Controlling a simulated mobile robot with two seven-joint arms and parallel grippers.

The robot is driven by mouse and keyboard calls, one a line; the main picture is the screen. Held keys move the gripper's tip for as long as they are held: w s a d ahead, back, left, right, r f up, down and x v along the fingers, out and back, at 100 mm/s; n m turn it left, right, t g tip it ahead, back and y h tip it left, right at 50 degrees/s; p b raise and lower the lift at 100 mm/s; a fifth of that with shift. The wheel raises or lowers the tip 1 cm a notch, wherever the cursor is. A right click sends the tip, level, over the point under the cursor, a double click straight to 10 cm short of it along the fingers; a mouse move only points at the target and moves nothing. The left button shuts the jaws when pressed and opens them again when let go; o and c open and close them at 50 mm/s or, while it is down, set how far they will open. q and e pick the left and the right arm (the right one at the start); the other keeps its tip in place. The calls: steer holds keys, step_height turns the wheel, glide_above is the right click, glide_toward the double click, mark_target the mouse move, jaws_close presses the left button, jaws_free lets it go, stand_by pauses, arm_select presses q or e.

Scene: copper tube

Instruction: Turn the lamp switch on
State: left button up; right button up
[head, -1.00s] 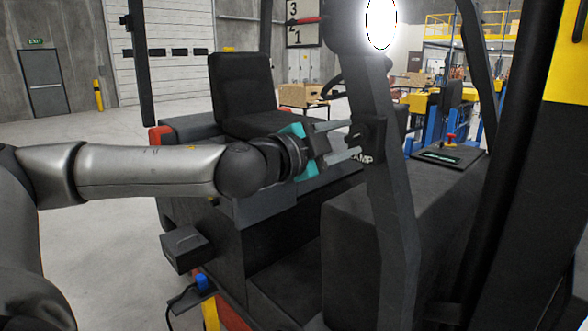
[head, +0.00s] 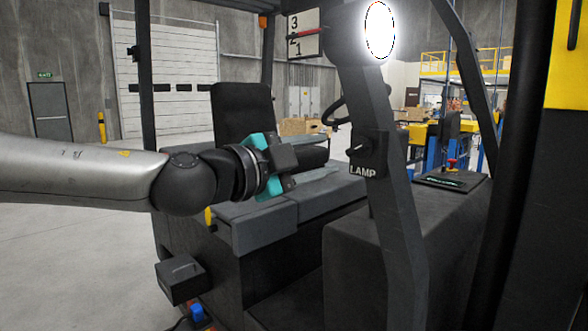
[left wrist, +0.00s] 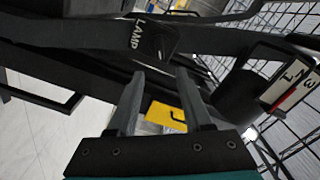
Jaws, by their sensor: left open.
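The lamp switch (head: 366,152) is a dark box with a small lever, fixed on the slanted black pillar above a white LAMP label. Its box also shows in the left wrist view (left wrist: 158,42), beyond the fingertips. The round lamp (head: 379,30) higher on the pillar glows bright white. My left gripper (head: 325,157), with teal and dark parts, is left of the switch, its fingers apart and empty. The left wrist view shows both fingers (left wrist: 160,85) spread with nothing between them, apart from the switch. My right gripper is not in view.
The pillar (head: 395,215) belongs to a black vehicle with a seat (head: 243,112) and a steering wheel (head: 340,112). A board with numbers and a red pointer (head: 305,34) hangs beside the lamp. Open grey floor (head: 80,230) lies to the left.

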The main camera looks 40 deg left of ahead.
arm_select(q)
steer(key=shift+s+a+b, duration=0.15)
steer(key=shift+s+b, duration=1.15)
steer(key=shift+s, duration=1.2)
